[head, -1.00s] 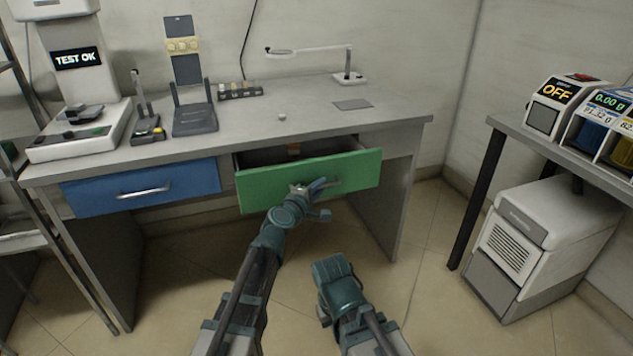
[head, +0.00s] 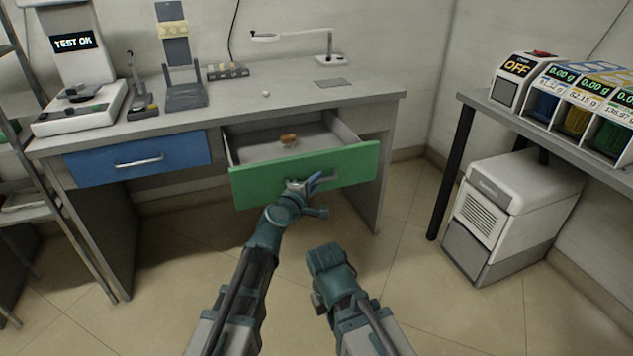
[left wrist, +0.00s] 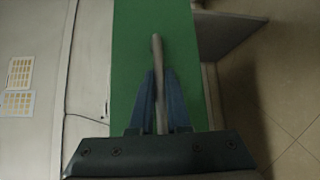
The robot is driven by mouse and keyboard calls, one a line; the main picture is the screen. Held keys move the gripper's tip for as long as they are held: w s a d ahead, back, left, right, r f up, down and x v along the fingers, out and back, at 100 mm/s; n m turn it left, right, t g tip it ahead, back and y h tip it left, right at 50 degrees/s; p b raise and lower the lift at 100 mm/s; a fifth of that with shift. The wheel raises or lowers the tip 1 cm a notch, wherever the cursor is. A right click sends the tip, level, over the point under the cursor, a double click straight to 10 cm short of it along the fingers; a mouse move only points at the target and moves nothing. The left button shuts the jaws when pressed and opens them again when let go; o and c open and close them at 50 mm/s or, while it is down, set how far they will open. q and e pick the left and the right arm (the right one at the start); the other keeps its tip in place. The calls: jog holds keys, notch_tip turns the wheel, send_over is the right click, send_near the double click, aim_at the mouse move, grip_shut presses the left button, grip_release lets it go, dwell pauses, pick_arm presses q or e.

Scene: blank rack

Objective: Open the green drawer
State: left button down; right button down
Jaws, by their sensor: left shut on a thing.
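The green drawer (head: 262,187) is pulled well out of the grey desk, and its inside (head: 259,150) shows with a small brown object (head: 288,140) lying in it. My left gripper (head: 311,184) is at the drawer front, shut on its metal handle. In the left wrist view the handle (left wrist: 157,55) runs between the two blue fingers (left wrist: 155,105) against the green front (left wrist: 130,50). My right gripper (head: 322,283) hangs low in front of the desk, touching nothing; its fingertips are hidden.
A blue drawer (head: 185,158) at the left is closed. The desk top (head: 250,105) holds a TEST OK device (head: 75,110), stands and a lamp (head: 330,58). A side table with an OFF box (head: 508,88) and bins stands right, above a white machine (head: 510,190). Floor between is clear.

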pick_arm(q)
jog(key=c, duration=1.2)
grip_release()
jog(key=p+v, duration=0.1)
jog(key=v, duration=0.6)
jog(key=shift+s+a, duration=0.15)
jog(key=shift+s, duration=0.05)
